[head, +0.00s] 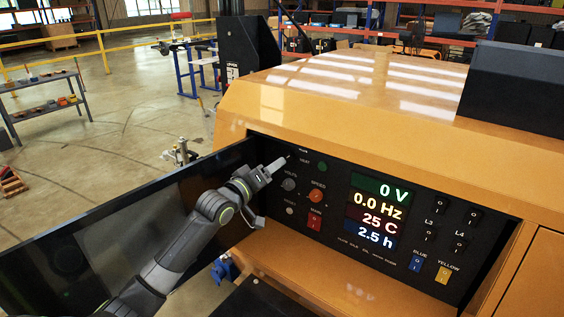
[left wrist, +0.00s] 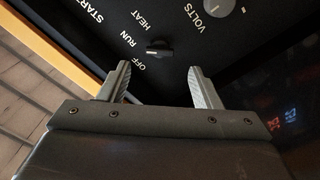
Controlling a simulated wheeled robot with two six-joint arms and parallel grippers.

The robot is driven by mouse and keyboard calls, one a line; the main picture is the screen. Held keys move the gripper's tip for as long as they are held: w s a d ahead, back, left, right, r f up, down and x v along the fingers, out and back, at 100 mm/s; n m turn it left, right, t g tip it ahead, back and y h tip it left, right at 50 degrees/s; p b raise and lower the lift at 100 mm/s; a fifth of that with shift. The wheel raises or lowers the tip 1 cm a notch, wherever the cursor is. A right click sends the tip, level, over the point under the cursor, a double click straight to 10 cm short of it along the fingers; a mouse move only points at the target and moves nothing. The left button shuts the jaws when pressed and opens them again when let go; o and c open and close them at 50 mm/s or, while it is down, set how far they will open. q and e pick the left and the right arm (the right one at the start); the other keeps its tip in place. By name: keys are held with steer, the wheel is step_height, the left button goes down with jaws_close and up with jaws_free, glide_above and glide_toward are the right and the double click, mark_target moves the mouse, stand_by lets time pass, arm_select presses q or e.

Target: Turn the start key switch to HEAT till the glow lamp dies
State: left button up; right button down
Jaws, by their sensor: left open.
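The start key switch (left wrist: 160,50) is a small dark knob on the black panel, with START, HEAT, RUN and OFF printed beside it. I cannot tell surely which mark it points at. My left gripper (left wrist: 158,78) is open, its two fingers apart, with the key switch just beyond and between the fingertips; no contact shows. In the head view my left gripper (head: 277,165) is at the panel's upper left corner and largely hides the switch there. I cannot make out a lit glow lamp in either view. My right gripper is out of view.
The black control panel (head: 335,225) is set in an orange cabinet (head: 330,115). The VOLTS knob (head: 289,184), an orange SPEED knob (head: 316,196) and a red MAIN switch (head: 314,219) are close by. The display (head: 377,215) reads 0 V. An open dark door (head: 60,245) stands left.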

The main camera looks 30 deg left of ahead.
mark_target(286, 159)
arm_select(q)
steer(key=shift+w+d, duration=0.2)
steer(key=shift+w, duration=1.25)
steer(key=shift+w+d, duration=0.2)
steer(key=shift+w, duration=1.25)
steer(key=shift+c, duration=0.2)
steer(key=c, duration=0.9)
